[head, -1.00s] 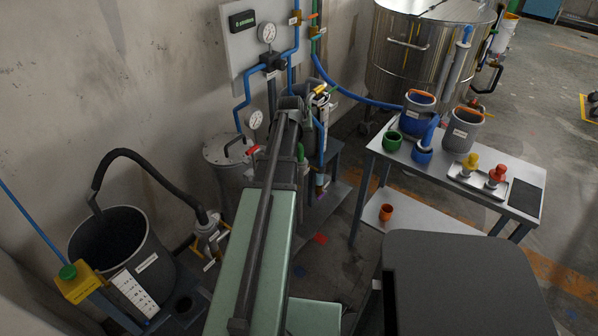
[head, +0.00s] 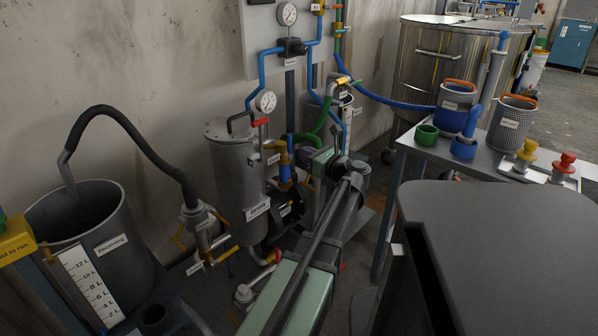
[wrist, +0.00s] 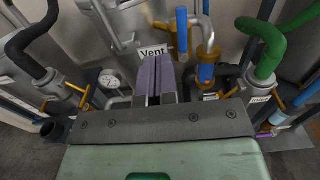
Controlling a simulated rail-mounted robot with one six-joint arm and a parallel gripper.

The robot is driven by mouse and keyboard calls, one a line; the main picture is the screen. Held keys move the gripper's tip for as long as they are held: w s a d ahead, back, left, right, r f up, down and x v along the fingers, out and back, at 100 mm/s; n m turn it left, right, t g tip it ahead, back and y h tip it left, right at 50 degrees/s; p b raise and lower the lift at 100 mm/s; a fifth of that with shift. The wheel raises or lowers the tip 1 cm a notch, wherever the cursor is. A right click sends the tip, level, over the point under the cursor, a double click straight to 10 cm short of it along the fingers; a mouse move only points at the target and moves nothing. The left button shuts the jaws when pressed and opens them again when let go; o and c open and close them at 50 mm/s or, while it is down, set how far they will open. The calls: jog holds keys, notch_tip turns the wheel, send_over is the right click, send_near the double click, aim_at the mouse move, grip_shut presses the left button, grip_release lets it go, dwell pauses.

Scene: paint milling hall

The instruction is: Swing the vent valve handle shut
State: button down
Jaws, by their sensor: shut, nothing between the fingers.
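A white label reading Vent (wrist: 153,52) shows in the wrist view just beyond my fingertips. An orange-yellow part (wrist: 164,25) lies just past the label beside a blue pipe; I cannot tell if it is the vent handle. In the head view, a yellow and blue valve (head: 284,165) stands right of the grey canister (head: 235,170), and a small red handle (head: 260,122) sits on the canister's top pipe. My gripper (wrist: 152,60) has purple fingers pressed together, empty. It also shows in the head view (head: 318,158), close to the valves. Contact with any handle cannot be told.
A green hose (wrist: 268,42) runs close on the right of my gripper. A black hose (head: 140,140) leads to the grey receiving bucket (head: 105,240) at left. Pressure gauges (head: 266,101) and blue pipes stand on the wall side. A bench (head: 425,150) with pots stands right.

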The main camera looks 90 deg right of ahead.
aim_at(289, 141)
jog(key=x, duration=0.9)
jog(key=shift+r, duration=0.15)
jog(key=shift+s+d, duration=0.1)
jog(key=shift+s+d+r, duration=0.2)
jog(key=shift+s+d, duration=0.2)
jog(key=shift+d, duration=0.1)
jog(key=shift+s+d+p, duration=0.3)
jog(key=shift+s+d, duration=0.2)
jog(key=shift+d, duration=0.1)
